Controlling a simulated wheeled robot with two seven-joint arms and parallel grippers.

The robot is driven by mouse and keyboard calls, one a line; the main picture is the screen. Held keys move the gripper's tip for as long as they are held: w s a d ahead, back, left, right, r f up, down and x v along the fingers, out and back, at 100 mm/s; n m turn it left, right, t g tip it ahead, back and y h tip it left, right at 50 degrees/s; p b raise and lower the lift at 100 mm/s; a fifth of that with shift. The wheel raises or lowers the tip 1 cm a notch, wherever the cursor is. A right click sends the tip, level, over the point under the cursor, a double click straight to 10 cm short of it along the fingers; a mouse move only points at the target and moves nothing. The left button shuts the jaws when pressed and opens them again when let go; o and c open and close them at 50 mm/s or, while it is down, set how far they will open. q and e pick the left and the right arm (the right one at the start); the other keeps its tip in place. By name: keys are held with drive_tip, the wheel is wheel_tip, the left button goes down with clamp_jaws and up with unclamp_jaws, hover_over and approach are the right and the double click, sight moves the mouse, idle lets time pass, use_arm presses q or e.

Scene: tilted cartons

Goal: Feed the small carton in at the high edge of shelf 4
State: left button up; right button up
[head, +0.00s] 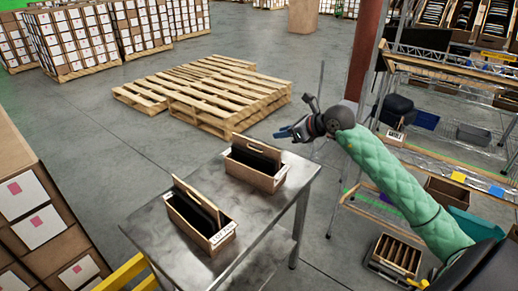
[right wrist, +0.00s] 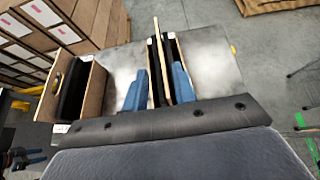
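Two small open wooden cartons with dark contents stand on a metal table (head: 150,222): a farther carton (head: 250,176) and a nearer carton (head: 203,236) with a white label. My right gripper (head: 287,132) is beyond the table's far right end, near the farther carton. In the right wrist view its blue fingers (right wrist: 156,88) are spread, with the farther carton (right wrist: 157,45) showing between and beyond them. I see no grip on it. The nearer carton (right wrist: 92,97) shows at the left there. A wire rack (head: 440,160) stands at the right; I cannot tell which level is shelf 4.
My green-sleeved right arm crosses in front of the rack, which holds several bins and cartons. A red post (head: 365,50) stands beside it. Empty pallets (head: 215,98) lie behind the table. Stacked boxes (head: 38,215) stand at the left. Open floor (head: 110,140) lies between.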

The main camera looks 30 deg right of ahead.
sight(268, 148)
drive_tip(key=shift+g, duration=0.7)
drive_tip(key=w+f, duration=0.1)
drive_tip(key=f, duration=0.1)
drive_tip(key=w+a+f, duration=0.1)
drive_tip(key=f, duration=0.1)
drive_tip(key=w+f, duration=0.1)
drive_tip(key=f, duration=0.1)
drive_tip(key=shift+a+f, duration=0.25)
drive_tip(key=shift+a, duration=0.1)
drive_tip(key=shift+w+f, duration=0.25)
drive_tip(key=shift+w, duration=0.05)
drive_tip(key=shift+w+a+f+b, duration=0.3)
drive_tip(key=shift+w+f+b, duration=0.05)
drive_tip(key=shift+w+f, duration=0.1)
drive_tip(key=shift+w+a+f, duration=0.1)
drive_tip(key=shift+w+f, duration=0.05)
drive_tip(key=shift+w, duration=0.05)
drive_tip(key=shift+w+a+f+b, duration=0.15)
drive_tip(key=shift+w+f+b, duration=0.05)
drive_tip(key=shift+w+b, duration=0.15)
use_arm(q)
drive_tip(key=shift+s+d+r, duration=0.1)
drive_tip(key=shift+d+r, duration=0.3)
drive_tip(key=shift+d, duration=0.15)
use_arm(e)
drive_tip(key=shift+s, duration=0.1)
